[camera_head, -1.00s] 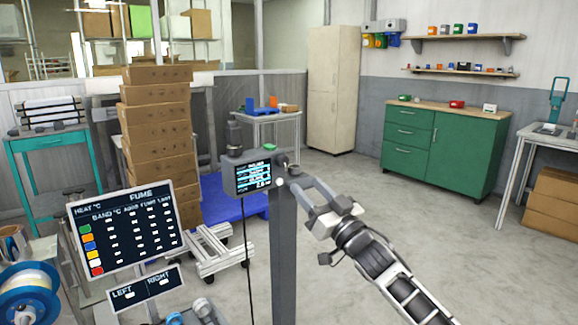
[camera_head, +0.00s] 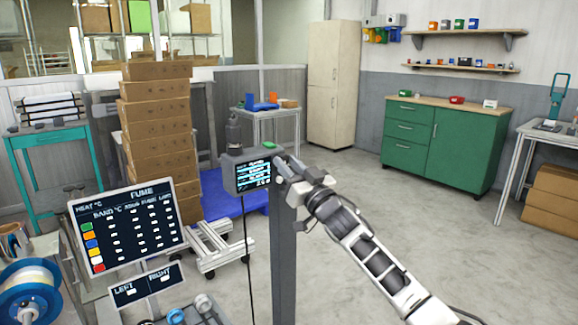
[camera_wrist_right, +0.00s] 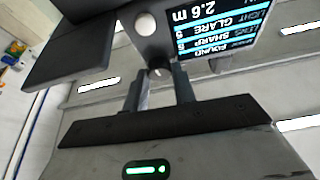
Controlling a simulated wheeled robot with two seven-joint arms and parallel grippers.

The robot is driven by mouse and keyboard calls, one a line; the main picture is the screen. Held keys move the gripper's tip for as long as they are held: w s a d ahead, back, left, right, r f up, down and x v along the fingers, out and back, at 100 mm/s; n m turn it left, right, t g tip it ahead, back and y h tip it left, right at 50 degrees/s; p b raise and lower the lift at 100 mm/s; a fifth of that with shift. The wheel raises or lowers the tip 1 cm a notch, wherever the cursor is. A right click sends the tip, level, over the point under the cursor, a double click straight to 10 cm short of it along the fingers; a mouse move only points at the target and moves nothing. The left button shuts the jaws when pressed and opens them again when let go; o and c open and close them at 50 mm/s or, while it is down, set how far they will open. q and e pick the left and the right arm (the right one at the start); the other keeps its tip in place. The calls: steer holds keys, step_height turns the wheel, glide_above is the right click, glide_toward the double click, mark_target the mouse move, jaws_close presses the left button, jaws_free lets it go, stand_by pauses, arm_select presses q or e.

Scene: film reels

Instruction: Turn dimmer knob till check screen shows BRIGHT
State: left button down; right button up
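The grey check unit (camera_head: 236,158) stands on a dark post, and its lit screen (camera_head: 253,177) faces me. In the right wrist view the screen (camera_wrist_right: 212,27) is upside down and partly cut off; FOUND, SHARP, GLARE, LIGHT and 2.6 m show, but I cannot read BRIGHT. My right gripper (camera_head: 287,172) is at the unit's right side. In the wrist view its two fingertips (camera_wrist_right: 159,80) stand apart, one on each side of a small dark round knob (camera_wrist_right: 158,70). I cannot tell whether they press on it. My left gripper is out of view.
A FUME board (camera_head: 128,226) and a LEFT/RIGHT sign (camera_head: 146,287) stand at the front left. Stacked boxes (camera_head: 157,130) and a blue platform (camera_head: 222,195) are behind the unit. A green cabinet (camera_head: 465,150) is at the back right.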

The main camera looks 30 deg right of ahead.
steer(key=shift+n, duration=0.5)
steer(key=shift+c, duration=0.4)
steer(key=n+y, duration=0.1)
steer(key=n, duration=0.1)
steer(key=n+y, duration=0.2)
steer(key=n, duration=0.1)
steer(key=shift+d+g+p, duration=0.15)
steer(key=shift+g+p, duration=0.15)
steer(key=shift+p, duration=0.1)
steer(key=shift+d+n+g+y+p, duration=0.1)
steer(key=shift+n+g+y+p, duration=0.5)
steer(key=shift+n, duration=1.25)
steer(key=shift+n+g+y, duration=0.3)
steer(key=shift+n+y, duration=0.6)
steer(key=shift+n, duration=0.95)
steer(key=o, duration=1)
steer(key=shift+r, duration=0.1)
steer(key=b+v, duration=0.2)
steer(key=v, duration=1.4)
steer(key=shift+d, duration=0.1)
